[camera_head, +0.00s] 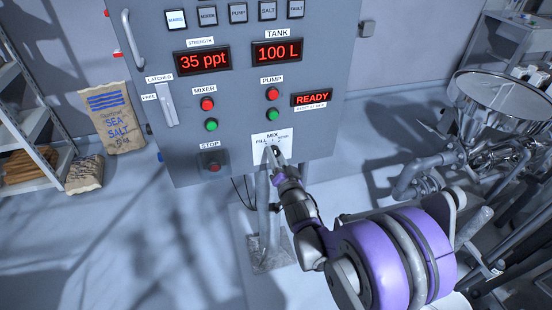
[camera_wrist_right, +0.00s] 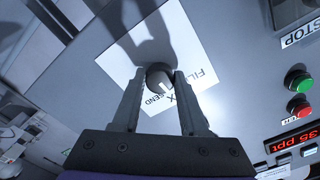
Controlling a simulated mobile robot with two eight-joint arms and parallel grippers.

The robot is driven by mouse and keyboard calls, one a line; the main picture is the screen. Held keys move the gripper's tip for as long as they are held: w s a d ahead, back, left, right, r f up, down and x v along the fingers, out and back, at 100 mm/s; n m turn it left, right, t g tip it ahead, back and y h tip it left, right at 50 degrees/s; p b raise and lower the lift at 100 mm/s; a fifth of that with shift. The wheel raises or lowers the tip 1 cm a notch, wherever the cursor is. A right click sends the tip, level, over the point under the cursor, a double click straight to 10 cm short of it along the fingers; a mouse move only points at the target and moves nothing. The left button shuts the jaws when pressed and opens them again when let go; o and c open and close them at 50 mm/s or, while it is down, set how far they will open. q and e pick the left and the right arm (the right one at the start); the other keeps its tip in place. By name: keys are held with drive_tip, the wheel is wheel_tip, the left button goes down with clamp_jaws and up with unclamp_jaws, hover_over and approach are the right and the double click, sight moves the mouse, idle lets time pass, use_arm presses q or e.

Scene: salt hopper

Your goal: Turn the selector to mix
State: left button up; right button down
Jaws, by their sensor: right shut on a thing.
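The selector (camera_wrist_right: 158,78) is a small round knob on a white label plate with FILL, MIX and SEND around it, low on the grey control panel (camera_head: 235,120). In the head view the plate (camera_head: 264,137) shows, but the knob is mostly hidden behind my right gripper (camera_head: 274,152). In the right wrist view my right gripper (camera_wrist_right: 160,85) has one finger on each side of the knob and is shut on it. The knob's pointer direction is too small to tell. My left gripper is not in view.
The panel has a READY display (camera_head: 312,97), red and green MIXER and PUMP buttons, and a STOP button (camera_head: 212,165) left of the selector. A steel hopper (camera_head: 505,100) and pipes stand at the right. A salt sack (camera_head: 113,120) leans by shelves at the left.

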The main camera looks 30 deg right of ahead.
drive_tip(key=shift+m, duration=0.6)
drive_tip(key=shift+c, duration=2.2)
unclamp_jaws()
drive_tip(key=shift+s, duration=0.15)
drive_tip(key=v, duration=1)
drive_tip(key=shift+s+b, duration=0.3)
drive_tip(key=shift+b, duration=0.1)
